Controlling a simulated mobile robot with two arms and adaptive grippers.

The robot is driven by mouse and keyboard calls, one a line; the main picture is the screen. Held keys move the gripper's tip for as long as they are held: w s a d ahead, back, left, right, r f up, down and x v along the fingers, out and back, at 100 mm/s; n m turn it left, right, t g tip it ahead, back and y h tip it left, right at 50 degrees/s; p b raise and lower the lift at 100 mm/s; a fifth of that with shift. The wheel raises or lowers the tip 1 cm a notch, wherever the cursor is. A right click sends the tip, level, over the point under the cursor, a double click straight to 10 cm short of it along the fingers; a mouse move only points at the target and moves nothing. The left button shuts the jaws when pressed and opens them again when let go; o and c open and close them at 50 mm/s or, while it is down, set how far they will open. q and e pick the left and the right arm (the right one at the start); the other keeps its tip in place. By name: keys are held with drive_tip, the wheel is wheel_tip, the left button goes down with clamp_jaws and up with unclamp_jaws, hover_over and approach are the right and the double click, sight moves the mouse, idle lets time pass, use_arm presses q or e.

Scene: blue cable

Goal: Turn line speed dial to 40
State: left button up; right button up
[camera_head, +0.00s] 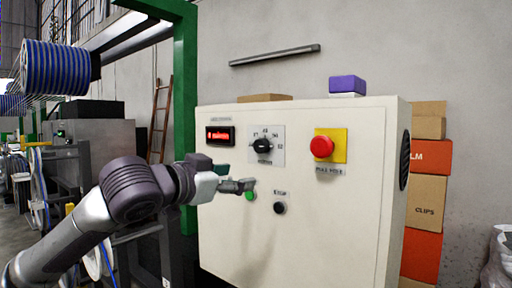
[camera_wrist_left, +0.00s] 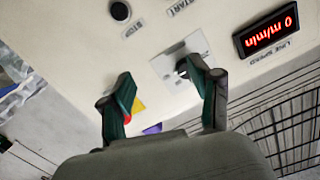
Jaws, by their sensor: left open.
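The line speed dial (camera_head: 264,146) is a black knob on a light square scale plate, upper middle of the cream control panel (camera_head: 345,225). The dial also shows in the left wrist view (camera_wrist_left: 182,71), partly hidden behind one finger. I cannot read its pointer for sure. The red-lit line speed display (camera_head: 219,135) reads 0 m/min in the left wrist view (camera_wrist_left: 270,29). My left gripper (camera_head: 250,185) is in front of the panel, below and slightly left of the dial. Its green-black fingers (camera_wrist_left: 160,76) are spread with nothing between them, apart from the knob.
A green button (camera_head: 250,196) lies right by the gripper, with a black stop button (camera_head: 280,208) to its right. A red emergency button (camera_head: 321,147) on a yellow plate is right of the dial. Boxes (camera_head: 425,200) stand right of the panel; a green post (camera_head: 184,100) stands left.

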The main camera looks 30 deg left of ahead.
sight(258, 148)
use_arm(q)
drive_tip(key=s+a+r+t, duration=0.1)
drive_tip(key=s+a+r, duration=0.15)
drive_tip(key=r, duration=0.25)
drive_tip(key=shift+n, duration=0.3)
drive_tip(key=w+p, duration=0.2)
drive_tip(key=w, duration=0.2)
drive_tip(key=w+p, duration=0.2)
drive_tip(key=w, duration=0.2)
drive_tip(key=w+d+p, duration=0.1)
drive_tip(key=w+p, duration=0.1)
drive_tip(key=w, duration=0.3)
drive_tip(key=shift+d+f, duration=0.1)
drive_tip(key=shift+c, duration=0.3)
drive_tip(key=c, duration=1.1)
